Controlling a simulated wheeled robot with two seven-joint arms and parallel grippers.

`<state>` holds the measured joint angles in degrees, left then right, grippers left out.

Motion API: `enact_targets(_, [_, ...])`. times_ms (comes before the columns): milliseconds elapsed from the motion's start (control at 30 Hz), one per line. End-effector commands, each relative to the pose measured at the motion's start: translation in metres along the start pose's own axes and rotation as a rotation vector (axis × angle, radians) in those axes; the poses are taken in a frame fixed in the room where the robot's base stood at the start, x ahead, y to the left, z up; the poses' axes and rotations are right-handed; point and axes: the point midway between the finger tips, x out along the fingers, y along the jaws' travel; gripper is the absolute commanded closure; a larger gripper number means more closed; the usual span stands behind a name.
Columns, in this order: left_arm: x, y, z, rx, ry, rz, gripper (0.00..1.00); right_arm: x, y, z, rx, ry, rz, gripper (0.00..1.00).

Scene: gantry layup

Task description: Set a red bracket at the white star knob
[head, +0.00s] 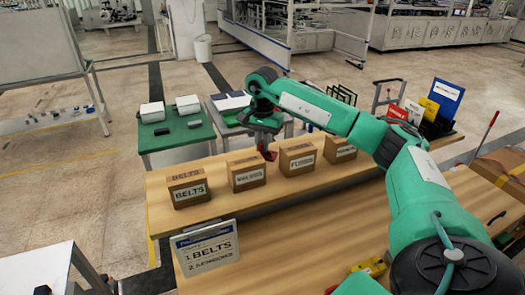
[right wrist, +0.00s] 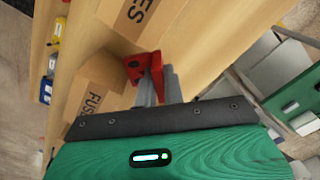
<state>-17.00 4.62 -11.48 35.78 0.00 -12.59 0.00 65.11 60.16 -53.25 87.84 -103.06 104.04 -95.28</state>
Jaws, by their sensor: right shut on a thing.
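My right gripper (head: 266,141) hangs above the far table, over the row of cardboard boxes, pointing down. It is shut on a red bracket (head: 267,153), which shows small and dark below it. In the right wrist view the red bracket (right wrist: 145,67) sits at the ends of the grey fingers (right wrist: 158,88), an upright plate with a flat part holding a dark hole. The bracket is close to the boxes; I cannot tell whether it touches one. I cannot make out a white star knob in either view. My left gripper is not in view.
Cardboard boxes labelled BELTS (head: 187,187), a washers box (head: 246,171), FUSES (head: 297,160) and one more (head: 340,149) stand in a row on the wooden table (head: 225,208). A BELTS sign (head: 207,247) stands in front. A green table (head: 178,137) with white bins is behind.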

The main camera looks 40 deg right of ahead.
Motion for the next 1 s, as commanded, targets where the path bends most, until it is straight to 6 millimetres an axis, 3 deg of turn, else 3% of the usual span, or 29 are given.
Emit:
enact_targets(333, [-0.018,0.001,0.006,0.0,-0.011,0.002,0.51,0.037,0.001,0.0,0.0,0.0,0.001,1.0])
enact_targets(733, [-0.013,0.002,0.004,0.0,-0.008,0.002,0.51,0.045,0.0,0.0,0.0,0.0,-0.001,1.0])
enact_targets(767, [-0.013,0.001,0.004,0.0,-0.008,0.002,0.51,0.045,0.0,0.0,0.0,0.0,-0.001,0.86])
enact_targets(867, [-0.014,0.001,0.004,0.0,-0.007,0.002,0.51,0.044,0.0,0.0,0.0,0.0,0.0,0.68])
enact_targets(1000, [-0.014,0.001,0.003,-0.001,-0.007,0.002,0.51,0.044,0.0,0.0,0.0,0.0,0.0,0.68])
